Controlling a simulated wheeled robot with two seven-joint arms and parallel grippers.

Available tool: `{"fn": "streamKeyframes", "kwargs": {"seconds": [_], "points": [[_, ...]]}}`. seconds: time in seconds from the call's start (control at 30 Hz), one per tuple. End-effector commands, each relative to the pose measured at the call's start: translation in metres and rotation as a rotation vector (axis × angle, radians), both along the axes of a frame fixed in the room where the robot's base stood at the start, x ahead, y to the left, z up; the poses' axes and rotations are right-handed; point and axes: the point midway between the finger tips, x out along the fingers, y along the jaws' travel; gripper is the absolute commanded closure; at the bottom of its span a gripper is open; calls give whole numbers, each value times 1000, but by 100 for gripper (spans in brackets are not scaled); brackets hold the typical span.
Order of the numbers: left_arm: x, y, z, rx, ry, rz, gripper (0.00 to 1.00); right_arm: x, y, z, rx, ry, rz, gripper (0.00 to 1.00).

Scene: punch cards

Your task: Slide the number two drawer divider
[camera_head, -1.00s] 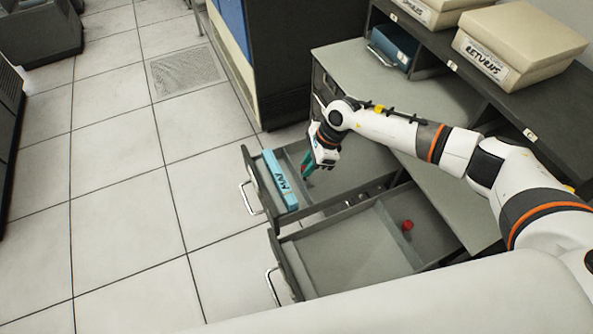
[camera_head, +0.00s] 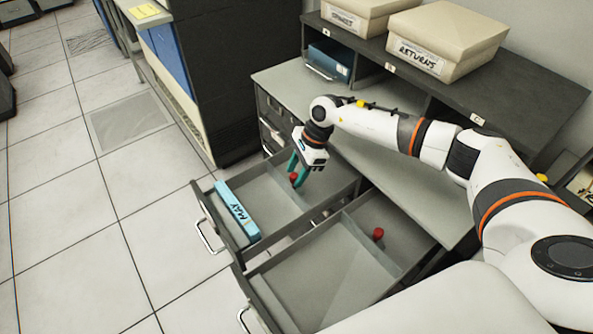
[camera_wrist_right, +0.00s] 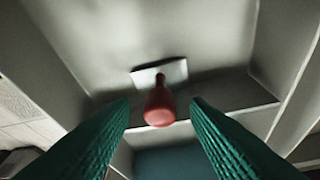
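Two drawers stand pulled out; I cannot read which is number two. The far drawer (camera_head: 203,197) has a divider with a red knob (camera_head: 293,177), set between my right gripper's fingers in the head view. The near drawer (camera_head: 262,304) has a divider with another red knob (camera_head: 378,234). My right gripper (camera_head: 299,178) points down into the far drawer with its teal fingers apart. In the right wrist view, the red knob (camera_wrist_right: 159,106) is ahead, between the open fingers (camera_wrist_right: 160,103), with gaps on both sides. My left gripper is not in view.
A blue box marked MAY (camera_head: 237,212) lies at the front of the far drawer. The grey desk top (camera_head: 385,165) is behind the drawers. Boxes, one marked RETURNS (camera_head: 440,45), stand on the dark shelf. The tiled floor at left is clear.

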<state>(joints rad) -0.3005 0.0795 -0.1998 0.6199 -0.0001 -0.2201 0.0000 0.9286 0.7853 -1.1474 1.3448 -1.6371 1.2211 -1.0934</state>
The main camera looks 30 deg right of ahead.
Motion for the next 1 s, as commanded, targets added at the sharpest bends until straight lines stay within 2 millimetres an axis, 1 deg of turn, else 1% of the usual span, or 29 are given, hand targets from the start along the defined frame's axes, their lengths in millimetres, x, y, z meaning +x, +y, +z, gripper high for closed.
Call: {"fn": "streamKeyframes", "kwargs": {"seconds": [0.17,0.27,0.37,0.7,0.83,1.0], "points": [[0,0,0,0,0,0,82,0,0,0,0,1,0,57],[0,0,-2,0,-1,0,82,0,-3,5,0,0,0,57],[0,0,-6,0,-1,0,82,0,-8,18,1,-5,0,57],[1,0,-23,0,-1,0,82,-2,-35,83,1,-4,-1,57],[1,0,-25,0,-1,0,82,-2,-42,100,0,-2,0,57],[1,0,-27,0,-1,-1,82,-3,-46,110,0,0,0,57]]}}
